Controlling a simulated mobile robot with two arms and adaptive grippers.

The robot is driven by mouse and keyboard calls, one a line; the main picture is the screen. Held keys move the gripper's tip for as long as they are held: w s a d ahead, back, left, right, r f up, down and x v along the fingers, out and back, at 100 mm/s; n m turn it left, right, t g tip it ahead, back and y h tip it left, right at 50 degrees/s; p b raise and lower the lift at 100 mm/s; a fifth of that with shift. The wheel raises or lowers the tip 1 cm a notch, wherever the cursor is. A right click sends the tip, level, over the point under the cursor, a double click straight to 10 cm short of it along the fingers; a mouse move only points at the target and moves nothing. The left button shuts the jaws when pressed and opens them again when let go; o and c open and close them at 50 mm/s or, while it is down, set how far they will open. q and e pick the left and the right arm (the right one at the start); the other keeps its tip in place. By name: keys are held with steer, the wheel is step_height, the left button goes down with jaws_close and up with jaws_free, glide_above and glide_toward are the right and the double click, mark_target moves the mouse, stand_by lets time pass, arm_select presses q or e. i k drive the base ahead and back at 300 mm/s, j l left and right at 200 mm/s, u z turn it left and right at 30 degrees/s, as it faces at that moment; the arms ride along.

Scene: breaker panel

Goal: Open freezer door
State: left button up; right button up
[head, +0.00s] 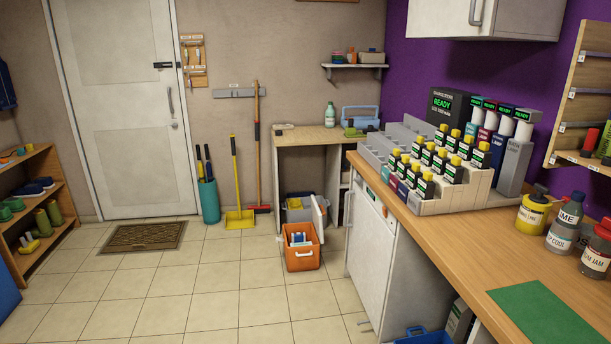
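The freezer appears to be the white under-counter appliance (375,255) below the wooden worktop on the right. Its front faces left and its door looks shut. A vertical grey handle (347,210) is on the far edge of the door. A small dark label or control sits near the top of the front. Which other white front could be a freezer I cannot tell from here. Neither of my grippers is in view.
An orange bin (301,260) and a grey bin (298,212) stand on the floor beyond the appliance. A blue crate (424,337) is at the bottom edge. The worktop (425,228) carries a battery rack (440,193). Tiled floor (215,285) left of the appliance is clear.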

mark_target(372, 244)
steer(key=i+z, duration=0.1)
steer(key=i, duration=0.55)
steer(key=i+j+z, duration=0.1)
steer(key=i, duration=0.55)
steer(key=i+j+z, duration=0.1)
steer(key=i, duration=0.5)
steer(key=j, duration=0.1)
